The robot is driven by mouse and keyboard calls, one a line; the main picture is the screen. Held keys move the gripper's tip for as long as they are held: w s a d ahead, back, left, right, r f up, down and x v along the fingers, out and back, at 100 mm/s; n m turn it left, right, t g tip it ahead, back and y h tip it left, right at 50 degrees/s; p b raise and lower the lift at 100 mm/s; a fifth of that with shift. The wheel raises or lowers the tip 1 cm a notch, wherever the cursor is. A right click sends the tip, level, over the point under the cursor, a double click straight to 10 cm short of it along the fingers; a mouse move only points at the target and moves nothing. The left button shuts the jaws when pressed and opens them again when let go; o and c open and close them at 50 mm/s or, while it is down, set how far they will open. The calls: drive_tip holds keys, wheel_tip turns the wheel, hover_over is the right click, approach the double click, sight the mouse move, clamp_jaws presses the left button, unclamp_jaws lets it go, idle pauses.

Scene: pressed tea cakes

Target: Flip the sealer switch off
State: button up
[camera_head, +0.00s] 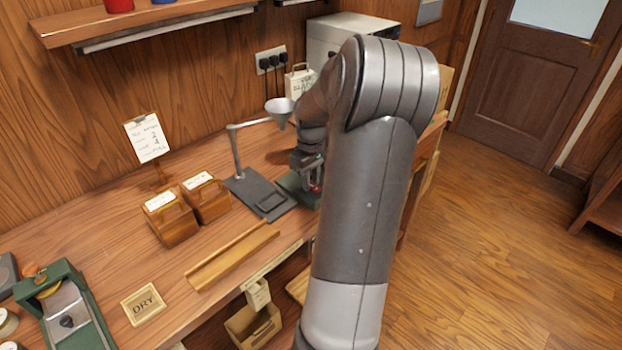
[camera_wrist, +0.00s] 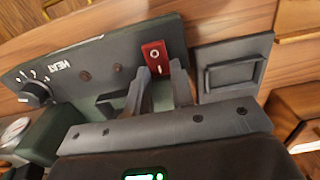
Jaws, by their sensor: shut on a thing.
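The sealer (camera_wrist: 112,66) shows in the wrist view as a dark panel with a dial marked HEAT (camera_wrist: 35,94) at its left. The red switch (camera_wrist: 155,53) sits at the panel's right end, with a white ring mark on its visible face. My gripper (camera_wrist: 160,70) is shut on the red switch, with one fingertip at each side of it. The fingertips hide the switch's lower part. In the head view the green sealer (camera_head: 297,189) is mostly hidden behind my arm, and a little red of the switch shows beside it.
A pale metal box (camera_head: 330,35) stands behind.

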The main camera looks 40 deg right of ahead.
sight(316, 188)
drive_tip(key=shift+s+t, duration=0.2)
drive_tip(key=shift+t, duration=0.6)
clamp_jaws()
drive_tip(key=o, duration=0.9)
unclamp_jaws()
drive_tip(key=shift+o, duration=0.2)
drive_tip(key=shift+r, duration=0.15)
wheel_tip(316, 188, up, 10)
drive_tip(key=s, duration=0.1)
drive_tip(key=shift+s+r, duration=0.25)
drive_tip(key=shift+s, duration=0.05)
